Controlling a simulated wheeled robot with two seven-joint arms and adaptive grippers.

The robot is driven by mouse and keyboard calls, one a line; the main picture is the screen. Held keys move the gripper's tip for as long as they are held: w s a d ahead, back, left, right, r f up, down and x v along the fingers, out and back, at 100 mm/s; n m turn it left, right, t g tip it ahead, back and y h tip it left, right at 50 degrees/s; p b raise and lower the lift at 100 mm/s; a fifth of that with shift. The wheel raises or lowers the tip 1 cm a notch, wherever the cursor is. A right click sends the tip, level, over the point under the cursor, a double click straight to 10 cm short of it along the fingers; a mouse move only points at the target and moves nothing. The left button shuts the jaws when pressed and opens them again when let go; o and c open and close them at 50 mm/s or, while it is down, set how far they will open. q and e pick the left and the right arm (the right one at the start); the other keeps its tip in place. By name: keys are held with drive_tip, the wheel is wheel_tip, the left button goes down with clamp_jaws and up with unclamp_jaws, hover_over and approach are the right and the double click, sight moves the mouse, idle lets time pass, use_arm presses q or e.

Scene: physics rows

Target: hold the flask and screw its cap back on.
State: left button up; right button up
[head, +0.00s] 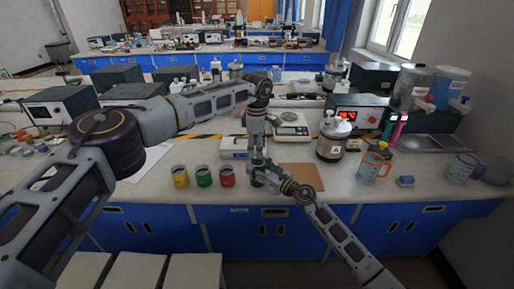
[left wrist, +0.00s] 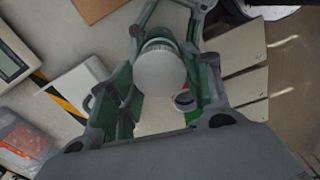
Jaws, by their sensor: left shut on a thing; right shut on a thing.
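My left gripper (head: 258,160) points straight down over the front of the bench. In the left wrist view, a pale, round-topped thing (left wrist: 160,70), which looks like the cap, sits between its green-padded fingers, and the fingers are shut on it. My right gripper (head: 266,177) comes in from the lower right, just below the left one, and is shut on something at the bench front. That is probably the flask, but the grippers hide it in the head view. I cannot tell whether the cap touches the flask's neck.
Yellow (head: 180,177), green (head: 204,177) and red (head: 227,177) cups stand left of the grippers.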

use_arm(q)
drive_tip(key=shift+f, duration=0.15)
drive_tip(key=shift+f, duration=0.75)
drive_tip(key=shift+f, duration=0.55)
idle(0.8)
drive_tip(key=m, duration=2)
drive_tip(key=shift+w+d+m, duration=0.1)
drive_tip(key=shift+w+m, duration=0.05)
drive_tip(key=shift+m, duration=0.15)
idle(0.5)
drive_tip(key=o, duration=0.8)
drive_tip(key=shift+c, duration=0.2)
